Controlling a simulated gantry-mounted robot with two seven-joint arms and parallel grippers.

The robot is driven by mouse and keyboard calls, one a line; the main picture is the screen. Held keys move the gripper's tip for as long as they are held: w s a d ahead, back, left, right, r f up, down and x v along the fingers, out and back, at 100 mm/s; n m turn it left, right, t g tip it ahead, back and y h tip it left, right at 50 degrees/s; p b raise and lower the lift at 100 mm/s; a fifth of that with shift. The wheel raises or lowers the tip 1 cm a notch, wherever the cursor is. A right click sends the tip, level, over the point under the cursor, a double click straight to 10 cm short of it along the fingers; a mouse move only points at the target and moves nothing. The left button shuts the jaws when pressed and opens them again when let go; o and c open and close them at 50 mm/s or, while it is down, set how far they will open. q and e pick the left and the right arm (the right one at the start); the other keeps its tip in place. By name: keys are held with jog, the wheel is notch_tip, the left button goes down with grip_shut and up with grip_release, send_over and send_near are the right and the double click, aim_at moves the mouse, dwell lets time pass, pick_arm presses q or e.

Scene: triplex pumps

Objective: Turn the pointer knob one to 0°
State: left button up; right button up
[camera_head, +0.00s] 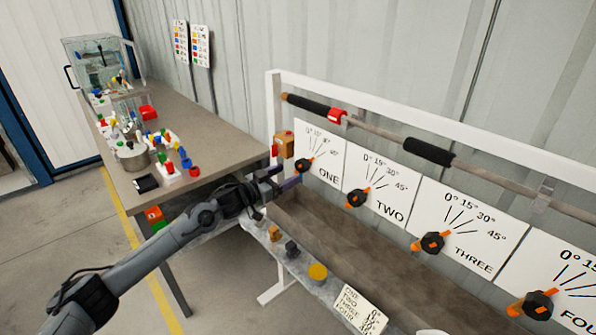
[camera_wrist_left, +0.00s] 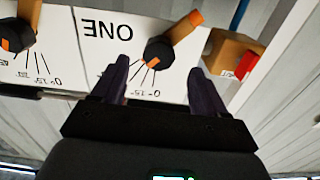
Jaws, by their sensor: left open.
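Pointer knob one (camera_head: 305,165) is a black round knob with an orange bar, on the white panel marked ONE (camera_head: 321,150), with lines for 0°, 15°, 30° and 45°. In the left wrist view, which is upside down, knob one (camera_wrist_left: 159,50) shows ahead of my fingers. Its orange bar sticks out to the upper right, away from the scale lines. My left gripper (camera_wrist_left: 160,88) is open and empty, its two dark fingers apart and short of the knob. In the head view my left gripper (camera_head: 284,181) is just left of and below knob one. My right gripper is not in view.
Knobs two (camera_head: 357,198), three (camera_head: 432,242) and four (camera_head: 537,304) sit in a row to the right. A wooden block with a red part (camera_head: 284,144) is beside panel one. A grey ledge with a yellow disc (camera_head: 317,272) lies below. A cluttered table (camera_head: 195,135) stands left.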

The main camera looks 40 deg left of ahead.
aim_at(299, 168)
pick_arm(q)
jog(key=shift+w+d+b, duration=0.15)
jog(key=shift+w+d, duration=0.05)
jog(key=shift+w, duration=0.8)
jog(key=shift+w+d+b, duration=0.15)
jog(key=shift+w+b, duration=0.05)
jog(key=shift+w, duration=0.75)
jog(key=shift+w+d+b, duration=0.15)
jog(key=shift+w+d, duration=0.05)
jog(key=shift+w, duration=0.8)
jog(key=shift+c, duration=0.3)
grip_shut()
